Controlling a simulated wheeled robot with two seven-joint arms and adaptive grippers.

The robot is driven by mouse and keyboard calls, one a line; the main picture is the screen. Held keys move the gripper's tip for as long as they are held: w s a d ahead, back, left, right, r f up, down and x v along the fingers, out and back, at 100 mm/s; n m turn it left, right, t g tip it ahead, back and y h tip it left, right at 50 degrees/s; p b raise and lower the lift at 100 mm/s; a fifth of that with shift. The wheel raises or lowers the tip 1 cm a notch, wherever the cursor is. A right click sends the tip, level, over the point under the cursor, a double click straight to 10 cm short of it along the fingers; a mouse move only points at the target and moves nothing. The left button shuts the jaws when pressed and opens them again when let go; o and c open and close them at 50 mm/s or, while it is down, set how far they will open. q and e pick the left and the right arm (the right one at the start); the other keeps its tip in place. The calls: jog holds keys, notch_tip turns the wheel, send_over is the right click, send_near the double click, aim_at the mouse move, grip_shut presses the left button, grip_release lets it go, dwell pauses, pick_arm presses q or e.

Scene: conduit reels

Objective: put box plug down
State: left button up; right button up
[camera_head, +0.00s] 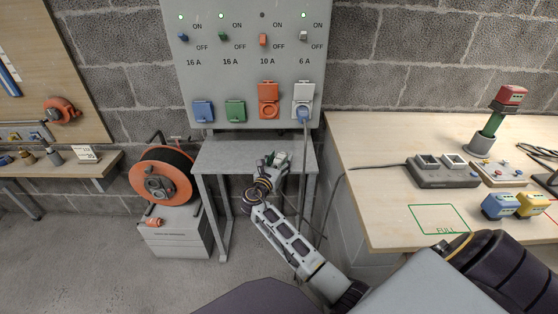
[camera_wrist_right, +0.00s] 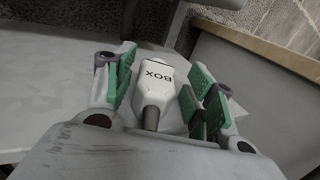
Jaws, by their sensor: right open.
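The box plug (camera_wrist_right: 154,82) is white with "BOX" printed on it and lies between the fingers of my right gripper (camera_wrist_right: 162,88) in the right wrist view. The green-padded fingers stand apart, with a gap visible on the left side of the plug; contact on the right is hard to tell. The plug appears to rest on the small grey table (camera_head: 225,156), below the socket panel. In the head view my right gripper (camera_head: 277,160) is over that table and mostly hides the plug. My left gripper is not in view.
An orange reel (camera_head: 160,182) stands left. The wooden bench (camera_head: 375,135) at right carries several devices and a green marked rectangle.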

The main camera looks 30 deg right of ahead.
jog(key=p+v, duration=0.1)
jog(key=v, duration=0.3)
jog(key=shift+a+f, duration=0.15)
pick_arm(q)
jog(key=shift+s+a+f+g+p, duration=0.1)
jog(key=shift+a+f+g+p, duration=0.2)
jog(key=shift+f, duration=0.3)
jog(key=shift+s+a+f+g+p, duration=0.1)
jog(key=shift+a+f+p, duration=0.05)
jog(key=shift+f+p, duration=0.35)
pick_arm(e)
send_near(276, 166)
jog(key=shift+w+d+r, duration=0.35)
jog(key=shift+d+r, duration=0.1)
jog(key=shift+d, duration=0.2)
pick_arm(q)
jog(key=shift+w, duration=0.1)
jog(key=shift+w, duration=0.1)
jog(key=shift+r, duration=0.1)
